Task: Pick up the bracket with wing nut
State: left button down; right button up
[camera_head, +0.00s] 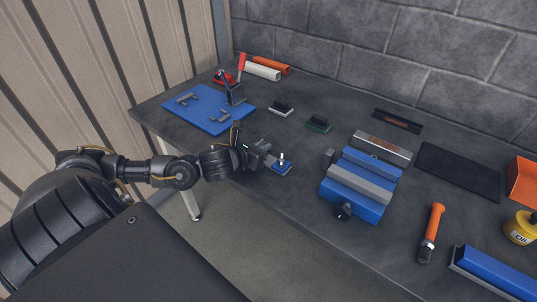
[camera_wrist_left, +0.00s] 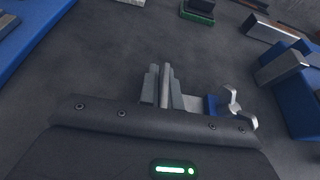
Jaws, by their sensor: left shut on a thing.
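The bracket with wing nut (camera_head: 283,168) is a small blue piece with an upright silver bolt and nut, near the table's front edge in the head view. My left gripper (camera_head: 267,159) meets it from the left. In the left wrist view the fingers (camera_wrist_left: 163,88) are close together, shut on a thin light grey part of the bracket. The silver wing nut (camera_wrist_left: 232,100) shows to the right of the fingers, and part of the bracket is hidden behind the gripper body. I cannot tell whether the bracket touches the table. My right gripper is not in view.
A blue vise (camera_head: 360,186) stands to the right of the bracket. A blue mat (camera_head: 200,117) with grey parts lies at the back left. Two small blocks, one green (camera_head: 319,124), lie behind. An orange-handled tool (camera_head: 432,232) lies at the right. Bare tabletop lies between these.

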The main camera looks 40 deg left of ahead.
pick_arm(q)
jog(key=shift+r, duration=0.5)
notch_tip(320, 180, up, 2)
jog(key=shift+r+p, duration=0.1)
jog(key=shift+p, duration=0.25)
jog(key=r+p+v, duration=0.2)
jog(key=p+v, duration=0.5)
jog(key=v, duration=0.1)
jog(key=w+r+p+v, duration=0.1)
jog(key=p+v, duration=0.6)
jog(key=v, duration=0.1)
jog(key=shift+d+r, duration=0.35)
jog(key=shift+r, duration=0.15)
jog(key=shift+s, duration=0.1)
